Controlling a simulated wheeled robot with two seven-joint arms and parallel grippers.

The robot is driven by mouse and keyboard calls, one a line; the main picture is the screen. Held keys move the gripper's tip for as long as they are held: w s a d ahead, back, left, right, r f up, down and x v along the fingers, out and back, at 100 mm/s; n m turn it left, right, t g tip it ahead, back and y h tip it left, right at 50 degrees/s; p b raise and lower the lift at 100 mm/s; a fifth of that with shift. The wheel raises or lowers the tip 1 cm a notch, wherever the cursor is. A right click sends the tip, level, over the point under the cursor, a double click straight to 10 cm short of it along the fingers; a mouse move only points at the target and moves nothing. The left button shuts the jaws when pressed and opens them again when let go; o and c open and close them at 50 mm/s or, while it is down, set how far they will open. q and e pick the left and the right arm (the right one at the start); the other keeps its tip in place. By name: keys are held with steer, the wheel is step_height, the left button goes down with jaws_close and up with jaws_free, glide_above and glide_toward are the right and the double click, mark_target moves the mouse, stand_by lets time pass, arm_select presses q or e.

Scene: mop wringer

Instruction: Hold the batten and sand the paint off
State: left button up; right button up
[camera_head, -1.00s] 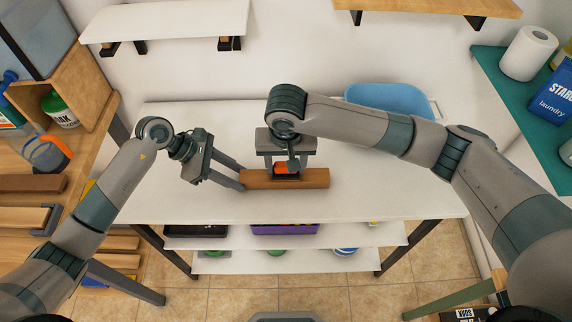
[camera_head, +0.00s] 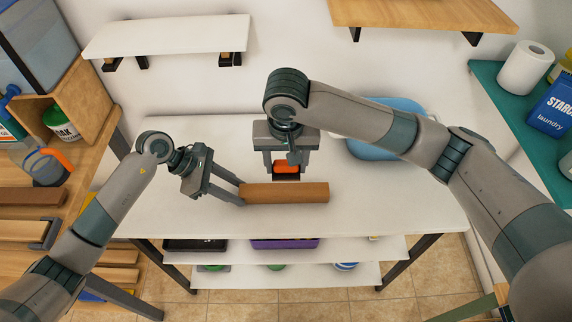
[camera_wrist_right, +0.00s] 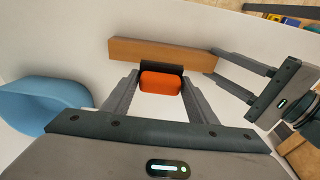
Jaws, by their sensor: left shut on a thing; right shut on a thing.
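The batten (camera_head: 300,194) is a plain brown bar lying lengthwise on the white table; it crosses the upper part of the right wrist view (camera_wrist_right: 150,50). I cannot make out separate paint on it. My left gripper (camera_head: 240,194) is shut on its left end. My right gripper (camera_head: 286,168) is shut on a sanding block with an orange handle (camera_wrist_right: 160,82) and a dark base (camera_head: 287,178). The block is just behind or above the middle of the batten in the head view, and its underside is hidden. I cannot tell whether it touches the batten.
A blue basin (camera_head: 372,142) stands at the table's back right, partly behind my right arm. The white table (camera_head: 400,210) is clear around the batten. Wooden shelving with bottles is on the left; a teal shelf (camera_head: 500,95) with a paper roll is on the right.

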stand_by(0.3)
arm_select(q)
steer(key=o, duration=1.3)
steer(key=shift+a, duration=0.1)
steer(key=v, duration=1.1)
steer(key=shift+a+r, duration=0.2)
steer(key=shift+r, duration=0.15)
